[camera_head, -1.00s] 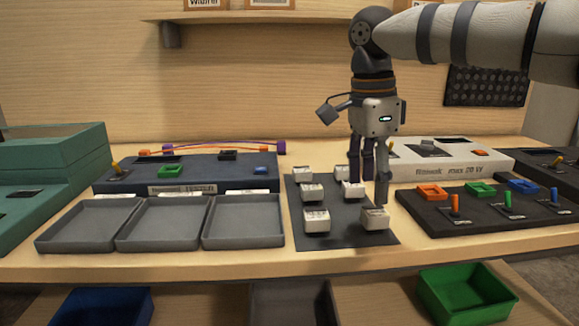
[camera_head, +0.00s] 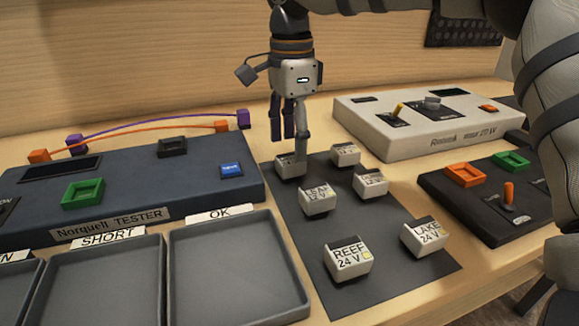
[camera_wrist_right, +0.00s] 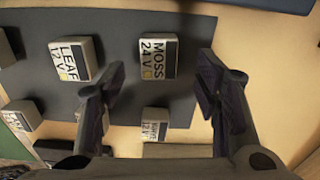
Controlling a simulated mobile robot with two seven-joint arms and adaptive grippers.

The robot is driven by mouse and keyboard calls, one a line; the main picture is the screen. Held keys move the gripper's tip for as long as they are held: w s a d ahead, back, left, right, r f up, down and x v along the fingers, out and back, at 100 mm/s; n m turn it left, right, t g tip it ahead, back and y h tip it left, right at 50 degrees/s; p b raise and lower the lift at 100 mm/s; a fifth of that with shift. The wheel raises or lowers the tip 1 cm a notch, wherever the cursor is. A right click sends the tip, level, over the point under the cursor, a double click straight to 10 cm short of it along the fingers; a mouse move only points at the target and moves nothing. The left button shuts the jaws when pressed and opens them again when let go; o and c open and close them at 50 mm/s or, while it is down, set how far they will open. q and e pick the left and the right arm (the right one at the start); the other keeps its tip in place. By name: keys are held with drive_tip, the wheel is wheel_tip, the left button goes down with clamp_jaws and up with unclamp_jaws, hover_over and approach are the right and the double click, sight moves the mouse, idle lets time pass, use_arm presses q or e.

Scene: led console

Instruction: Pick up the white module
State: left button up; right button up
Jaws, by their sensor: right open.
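Several white modules with printed labels stand on a dark grey mat (camera_head: 385,262). My right gripper (camera_head: 289,158) points down at the far-left module (camera_head: 290,168), its fingers partly covering it. In the right wrist view the open gripper (camera_wrist_right: 157,84) has the MOSS 24 V module (camera_wrist_right: 158,57) in line between its fingers, which do not appear closed on it. Whether they touch it, I cannot tell. The LEAF module (camera_head: 317,200) is nearer, also in the wrist view (camera_wrist_right: 75,60). REEF (camera_head: 348,260) and LAKE (camera_head: 424,237) stand in front. My left gripper is not in view.
Left of the mat are the dark tester box (camera_head: 130,195) and grey trays, one marked OK (camera_head: 235,268). A white console (camera_head: 420,122) stands at the back right, a black panel (camera_head: 487,205) nearer. Other modules (camera_head: 345,154) (camera_head: 370,183) stand close beside the gripper.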

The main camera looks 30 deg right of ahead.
sight(290, 158)
wheel_tip(290, 158, down, 5)
drive_tip(key=shift+a+r, duration=0.1)
drive_tip(key=c, duration=1.3)
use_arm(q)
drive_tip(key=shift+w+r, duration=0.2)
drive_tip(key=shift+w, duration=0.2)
use_arm(e)
drive_tip(key=shift+o, duration=0.2)
